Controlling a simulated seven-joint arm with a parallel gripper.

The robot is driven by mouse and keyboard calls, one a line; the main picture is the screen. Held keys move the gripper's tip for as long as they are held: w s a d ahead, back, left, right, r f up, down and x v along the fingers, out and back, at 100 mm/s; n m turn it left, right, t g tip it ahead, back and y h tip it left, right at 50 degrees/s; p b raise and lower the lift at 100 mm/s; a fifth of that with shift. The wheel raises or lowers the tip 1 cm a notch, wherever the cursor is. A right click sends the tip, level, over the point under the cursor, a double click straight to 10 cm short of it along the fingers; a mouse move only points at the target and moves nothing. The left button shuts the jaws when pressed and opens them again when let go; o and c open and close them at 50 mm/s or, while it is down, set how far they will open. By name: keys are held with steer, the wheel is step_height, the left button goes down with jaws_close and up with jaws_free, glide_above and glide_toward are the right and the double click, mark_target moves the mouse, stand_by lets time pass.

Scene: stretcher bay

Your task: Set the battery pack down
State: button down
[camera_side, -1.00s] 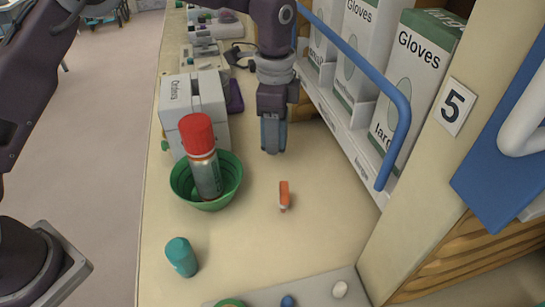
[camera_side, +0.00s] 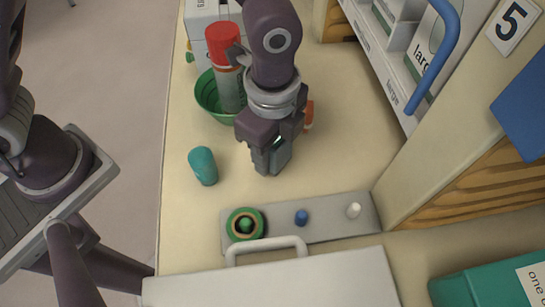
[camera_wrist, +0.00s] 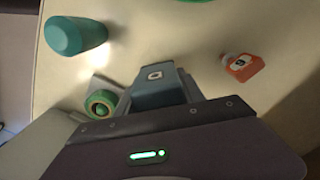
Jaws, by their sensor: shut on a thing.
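My gripper (camera_side: 270,160) points down over the counter in the side view, to the right of the teal cylinder and behind the grey strip. It is shut on a blue-grey block, which I take as the battery pack; this block shows with a small logo between the fingers in the wrist view (camera_wrist: 158,88). The fingers and my wrist hide much of it in the side view. I cannot tell whether its lower end touches the counter.
A teal cylinder (camera_side: 203,166) stands to the left. Behind are a green bowl (camera_side: 209,101) with a red-capped can (camera_side: 226,75) and a small orange bottle (camera_side: 309,114). In front lies a grey strip (camera_side: 328,217) with several round items. Bare counter (camera_side: 345,150) lies right.

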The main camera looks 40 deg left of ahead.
mark_target(272, 161)
steer(key=shift+f, duration=1.5)
steer(key=shift+f, duration=0.1)
steer(key=c, duration=0.7)
jaws_free()
step_height(272, 161, up, 12)
steer(key=shift+r, duration=0.15)
steer(key=a+r+n+t, duration=0.2)
steer(key=a+r+n, duration=0.4)
steer(key=a+r, duration=0.3)
steer(key=s+a+n+t, duration=0.1)
steer(key=s+a+n, duration=0.2)
steer(key=a+n, duration=0.1)
steer(key=s+a+n+t, duration=0.1)
steer(key=s+a+n, duration=0.3)
steer(key=s+a+r+n+t, duration=0.1)
steer(key=s+a+n, duration=0.3)
steer(key=a, duration=0.1)
steer(key=shift+t, duration=0.3)
